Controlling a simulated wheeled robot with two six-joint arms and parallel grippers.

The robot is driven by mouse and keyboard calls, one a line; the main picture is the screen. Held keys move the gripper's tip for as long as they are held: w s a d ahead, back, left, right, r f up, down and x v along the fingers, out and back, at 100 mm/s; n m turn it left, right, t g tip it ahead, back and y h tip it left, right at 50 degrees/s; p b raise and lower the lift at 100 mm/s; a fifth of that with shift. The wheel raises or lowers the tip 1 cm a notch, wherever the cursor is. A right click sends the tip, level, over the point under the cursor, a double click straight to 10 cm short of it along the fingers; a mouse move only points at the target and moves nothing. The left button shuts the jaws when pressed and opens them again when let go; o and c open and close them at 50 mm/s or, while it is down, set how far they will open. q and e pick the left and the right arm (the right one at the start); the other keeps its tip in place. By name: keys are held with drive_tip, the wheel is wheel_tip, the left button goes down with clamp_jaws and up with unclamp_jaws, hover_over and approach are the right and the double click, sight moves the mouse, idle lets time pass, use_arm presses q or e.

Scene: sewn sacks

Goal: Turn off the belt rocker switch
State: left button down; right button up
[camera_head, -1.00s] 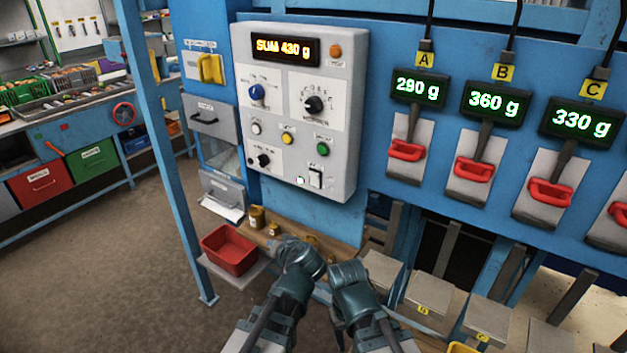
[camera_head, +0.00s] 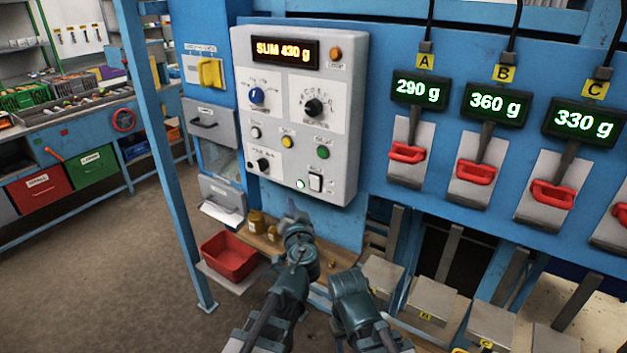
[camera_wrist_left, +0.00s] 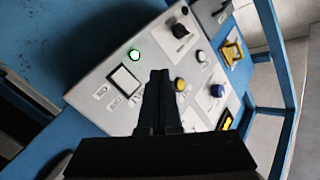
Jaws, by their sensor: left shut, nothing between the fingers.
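The white rocker switch (camera_head: 316,181) sits at the lower right of the grey control panel (camera_head: 350,110), beside a lit green lamp (camera_head: 300,184). In the left wrist view the rocker switch (camera_wrist_left: 125,80) and the green lamp (camera_wrist_left: 134,55) lie left of my fingertips. My left gripper (camera_head: 291,207) is shut and empty, pointing up below the panel's lower edge. Its dark closed fingers (camera_wrist_left: 160,76) show in front of the panel in the wrist view, apart from the switch as far as I can tell. My right arm is low beside it, its fingers hidden.
The panel also carries knobs, round buttons and a display reading SUM 430 g (camera_head: 284,51). A red bin (camera_head: 229,256) and small jars (camera_head: 257,222) are on the ledge below. Scales with red handles (camera_head: 407,152) hang at the right.

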sight(309, 177)
use_arm(q)
drive_tip(key=w+d+r+p, duration=0.1)
drive_tip(key=w+d, duration=0.3)
drive_tip(key=w, duration=0.3)
drive_tip(key=shift+w+d, duration=0.15)
drive_tip(key=shift+w, duration=0.1)
drive_tip(key=shift+w+d, duration=0.1)
idle(1.9)
drive_tip(key=shift+w+d, duration=0.15)
drive_tip(key=shift+w, duration=0.1)
drive_tip(key=shift+w+d+r, duration=0.1)
drive_tip(key=shift+w+d, duration=0.05)
drive_tip(key=shift+w, duration=0.15)
idle(0.7)
drive_tip(key=shift+s, duration=0.1)
drive_tip(key=shift+s+a, duration=0.4)
drive_tip(key=shift+s, duration=0.2)
drive_tip(key=s, duration=0.1)
drive_tip(key=s+a, duration=0.1)
drive_tip(key=s, duration=0.1)
drive_tip(key=s+a, duration=0.1)
drive_tip(key=shift+s+a+f+b, duration=0.15)
drive_tip(key=shift+a+f+b, duration=0.15)
drive_tip(key=shift+f, duration=0.1)
